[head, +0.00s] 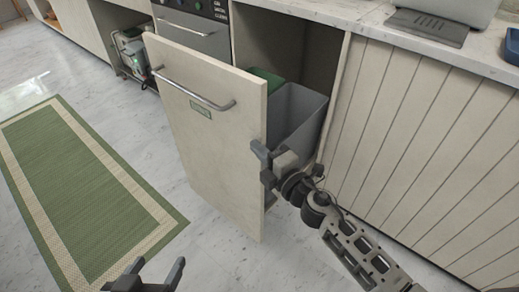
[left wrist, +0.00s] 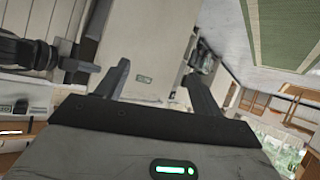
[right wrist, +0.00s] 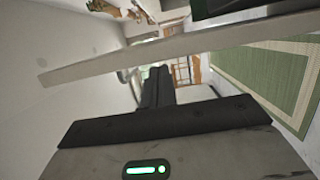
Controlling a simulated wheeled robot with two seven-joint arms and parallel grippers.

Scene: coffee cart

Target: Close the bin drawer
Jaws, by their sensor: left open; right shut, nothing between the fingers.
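The bin drawer (head: 205,130) stands pulled out from the cabinet, with a cream front, a metal bar handle (head: 190,90) and a small green label. Behind its front sit a grey bin (head: 299,112) and a green bin (head: 268,79). My right gripper (head: 260,158) is shut and empty at the right edge of the drawer front; whether it touches cannot be told. In the right wrist view its fingers (right wrist: 157,88) are together near a pale panel edge. My left gripper (head: 146,272) is open and empty, low in front of the drawer; its spread fingers show in the left wrist view (left wrist: 155,85).
The cabinet opening (head: 290,40) is behind the drawer, under a marble counter (head: 350,12). A slatted panel (head: 430,140) stands to the right. A green rug (head: 80,190) lies on the floor at left. An oven-like appliance (head: 195,30) is left of the opening.

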